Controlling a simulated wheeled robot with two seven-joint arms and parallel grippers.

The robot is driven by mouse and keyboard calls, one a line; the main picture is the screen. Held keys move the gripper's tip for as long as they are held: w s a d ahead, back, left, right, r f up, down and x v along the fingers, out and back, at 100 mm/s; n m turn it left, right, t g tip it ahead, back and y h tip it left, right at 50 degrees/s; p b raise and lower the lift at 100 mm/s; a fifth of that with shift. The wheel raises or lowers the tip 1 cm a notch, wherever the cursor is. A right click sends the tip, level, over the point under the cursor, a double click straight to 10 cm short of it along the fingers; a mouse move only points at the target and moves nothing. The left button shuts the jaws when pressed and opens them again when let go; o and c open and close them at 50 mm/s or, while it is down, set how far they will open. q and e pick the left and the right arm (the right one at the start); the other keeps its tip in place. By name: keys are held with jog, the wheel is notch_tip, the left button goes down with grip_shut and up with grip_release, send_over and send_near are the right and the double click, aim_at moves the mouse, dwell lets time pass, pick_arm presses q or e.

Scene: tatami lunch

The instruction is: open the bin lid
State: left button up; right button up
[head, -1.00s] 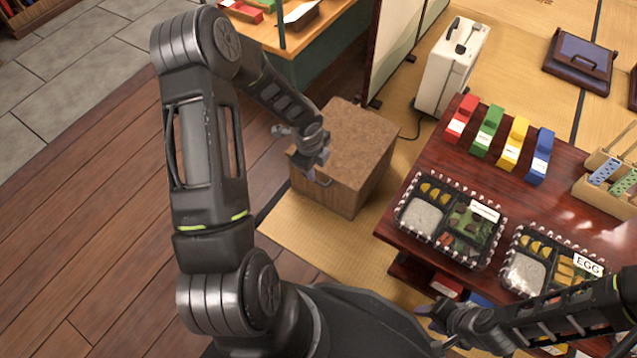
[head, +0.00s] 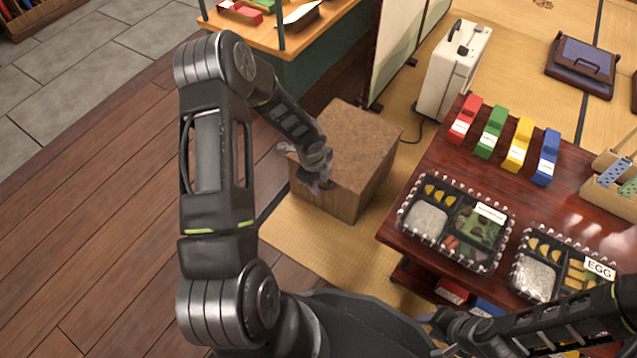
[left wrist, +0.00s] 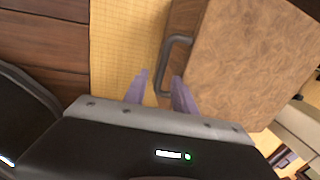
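The bin is a brown wooden box (head: 345,200) with a flat, cork-like lid (head: 360,135), which lies closed on top. In the left wrist view the lid (left wrist: 250,60) fills the right side, with a dark bar handle (left wrist: 165,65) at its edge. My left gripper (head: 314,186) is at the bin's near left side in the head view. In the left wrist view its two purple fingers (left wrist: 160,82) are apart, close to the handle; one finger is at the handle's near end. My right gripper (head: 432,322) is low beside the table, its fingers too unclear to read.
A dark red table (head: 395,225) with lunch boxes (head: 455,220) and coloured blocks stands right of the bin. A white case (head: 455,65) and a folding screen (head: 400,45) stand behind it. Wooden floor (head: 90,230) lies open on the left.

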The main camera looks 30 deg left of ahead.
pick_arm(q)
jog(key=shift+c, duration=0.2)
grip_shut()
dwell(1.1)
